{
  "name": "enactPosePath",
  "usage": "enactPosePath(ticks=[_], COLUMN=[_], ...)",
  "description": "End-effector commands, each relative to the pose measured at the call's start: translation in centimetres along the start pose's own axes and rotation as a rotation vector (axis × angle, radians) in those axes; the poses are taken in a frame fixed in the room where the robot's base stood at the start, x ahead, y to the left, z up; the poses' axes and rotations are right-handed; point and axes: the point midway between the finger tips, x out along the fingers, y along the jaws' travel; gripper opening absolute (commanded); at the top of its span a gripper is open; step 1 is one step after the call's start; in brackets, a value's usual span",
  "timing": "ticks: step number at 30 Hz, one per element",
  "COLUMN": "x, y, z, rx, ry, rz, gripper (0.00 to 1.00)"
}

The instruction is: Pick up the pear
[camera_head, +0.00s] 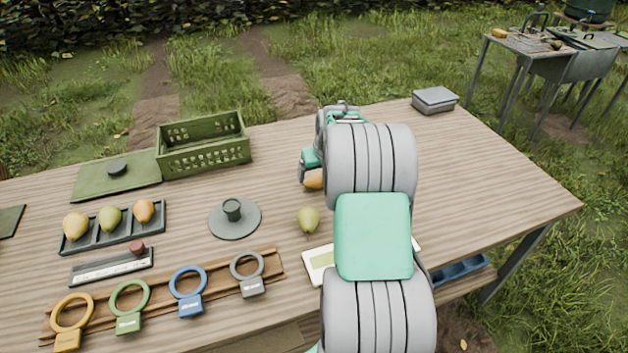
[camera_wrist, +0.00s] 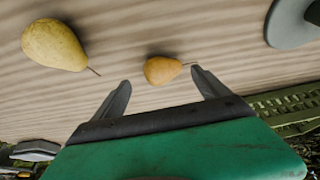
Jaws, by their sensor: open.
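A small orange-tan pear (camera_wrist: 163,70) lies on the table between the tips of my gripper (camera_wrist: 160,80) in the wrist view, its stem pointing to the right fingertip. My gripper is open, with nothing held; contact cannot be told. What looks like this pear shows in the head view (camera_head: 313,179), partly hidden by my arm. A larger yellow-green pear (camera_wrist: 54,45) lies left of the fingers in the wrist view; my arm appears to hide it in the head view. A green pear (camera_head: 309,219) lies nearer on the table, left of my arm.
A green crate (camera_head: 205,160) stands at the back left. A black tray (camera_head: 113,228) holds three pears. Coloured rings lie at the front left.

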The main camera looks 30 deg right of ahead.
Motion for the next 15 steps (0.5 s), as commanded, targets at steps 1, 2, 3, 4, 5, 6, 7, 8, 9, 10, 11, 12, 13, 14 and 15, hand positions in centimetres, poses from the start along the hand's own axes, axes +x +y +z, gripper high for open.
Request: enactPosePath(ticks=[1,2,3,4,5,6,7,8,9,10,11,12,13,14,15], x=[0.6,1.1,1.8,2.4,2.9,3.7,4.1,4.5,4.8,4.9,5.0,5.0,5.0,5.0,5.0], y=[-0.2,-0.3,-0.5,-0.6,-0.7,-0.6,-0.6,-0.5,-0.5,-0.5,-0.5,-0.5,-0.4,-0.4,-0.4], z=[0.1,0.1,0.2,0.2,0.2,0.2,0.2,0.1,0.2,0.2,0.2,0.2,0.2,0.2,0.2], rx=[-0.001,-0.002,-0.002,-0.002,-0.002,-0.002,-0.002,-0.001,-0.001,-0.001,0.0,0.0,0.0,0.0,0.001], ry=[-0.003,-0.004,-0.004,-0.003,-0.004,-0.003,-0.002,-0.001,-0.001,-0.001,0.0,0.0,0.0,0.0,0.0], rz=[-0.001,-0.002,-0.002,-0.001,-0.002,-0.001,-0.001,0.0,0.0,0.0,0.0,0.001,0.001,0.001,0.001], gripper=[0.86,0.86,0.86,0.86,0.86,0.86,0.86,0.86,0.86,0.86,0.86,0.86,0.86,0.86,0.86])
